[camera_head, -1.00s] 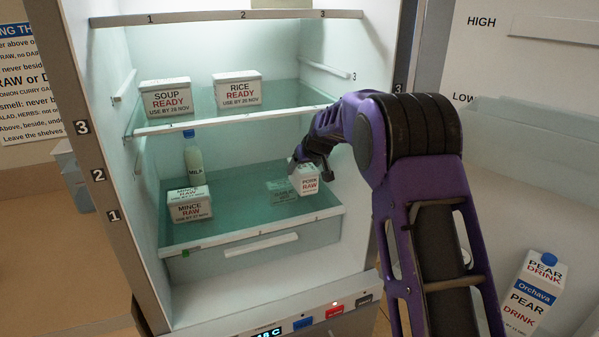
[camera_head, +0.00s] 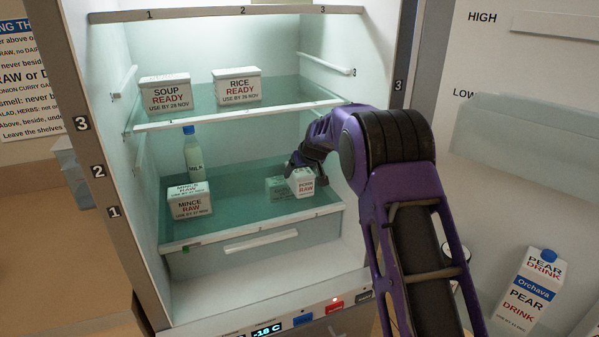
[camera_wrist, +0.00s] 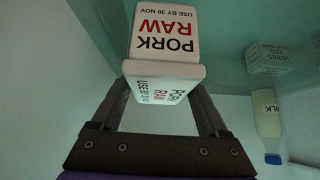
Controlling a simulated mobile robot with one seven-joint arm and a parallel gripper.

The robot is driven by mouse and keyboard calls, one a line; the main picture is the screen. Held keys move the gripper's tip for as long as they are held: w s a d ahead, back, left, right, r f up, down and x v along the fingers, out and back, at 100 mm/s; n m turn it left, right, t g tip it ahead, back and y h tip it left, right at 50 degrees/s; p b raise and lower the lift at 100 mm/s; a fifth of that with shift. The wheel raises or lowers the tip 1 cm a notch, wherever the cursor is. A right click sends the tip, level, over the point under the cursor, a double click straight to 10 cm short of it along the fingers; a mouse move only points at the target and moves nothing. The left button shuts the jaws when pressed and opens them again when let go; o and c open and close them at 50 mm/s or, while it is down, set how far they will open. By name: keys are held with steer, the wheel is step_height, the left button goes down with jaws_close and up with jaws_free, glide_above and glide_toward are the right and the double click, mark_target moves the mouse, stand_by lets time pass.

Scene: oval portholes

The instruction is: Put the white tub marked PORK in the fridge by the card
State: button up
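The white tub marked PORK RAW (camera_head: 302,183) is inside the fridge, over the right part of the lower glass shelf (camera_head: 235,222). I cannot tell whether it touches the shelf. My gripper (camera_head: 303,166) reaches in from the right, at the tub's top. In the wrist view the tub (camera_wrist: 165,35) sits between my gripper's two fingers (camera_wrist: 160,105), which close on its lid sides. Its label reads use by 30 Nov. The fridge display (camera_head: 267,331) reads -18 C. The card (camera_head: 18,75) on the left wall is partly cut off.
A MINCE RAW tub (camera_head: 191,206) and a milk bottle (camera_head: 194,160) stand on the lower shelf's left. A dim greenish tub (camera_head: 279,189) shows beside the pork, apparently through glass. A pear drink carton (camera_head: 530,292) is at right.

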steer(key=shift+o, duration=1.4)
steer(key=shift+r, duration=0.2)
steer(key=v, duration=1.2)
